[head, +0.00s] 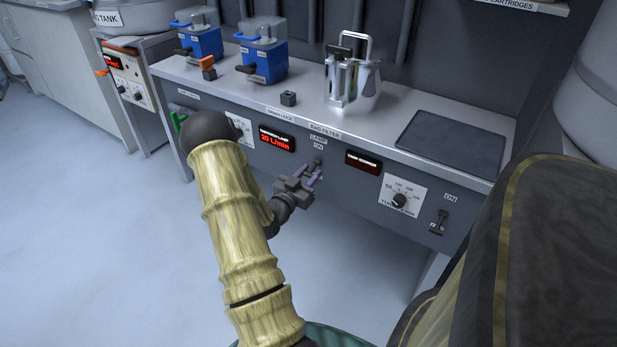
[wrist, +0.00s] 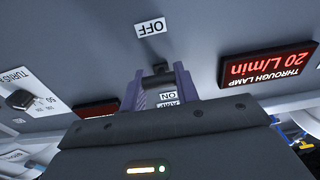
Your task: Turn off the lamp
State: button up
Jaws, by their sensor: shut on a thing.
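The lamp switch (head: 318,162) is a small dark toggle on the front panel of the grey bench, below a LAMP / ON label (head: 318,143). My gripper (head: 313,174) is at the panel with its purple fingers around the switch lever. In the wrist view the fingers of my gripper (wrist: 160,82) stand on both sides of the dark lever (wrist: 160,69), shut on it. The OFF label (wrist: 151,28) and the ON label (wrist: 169,97) show upside down there. The fingers partly hide the lever, so I cannot tell its position.
A red THROUGH LAMP display (head: 277,139) reads 20 L/min left of the switch. A dimmer display (head: 363,161), a dial (head: 400,200) and another toggle (head: 439,221) are to the right. A metal jug (head: 352,80) and blue units stand on the bench. Open floor lies in front.

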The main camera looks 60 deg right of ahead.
jog(key=shift+f+h+b, duration=0.5)
jog(key=shift+b, duration=0.25)
jog(key=shift+r, duration=0.15)
jog(key=o, duration=1)
jog(key=a+f+p, duration=0.1)
jog(key=a, duration=0.4)
jog(key=a+f+p, duration=0.1)
jog(key=a, duration=0.5)
jog(key=w+a+f+p, duration=0.1)
jog(key=a, duration=0.5)
jog(key=shift+f, duration=0.15)
jog(key=shift+w+p, duration=0.1)
jog(key=shift+p, duration=0.2)
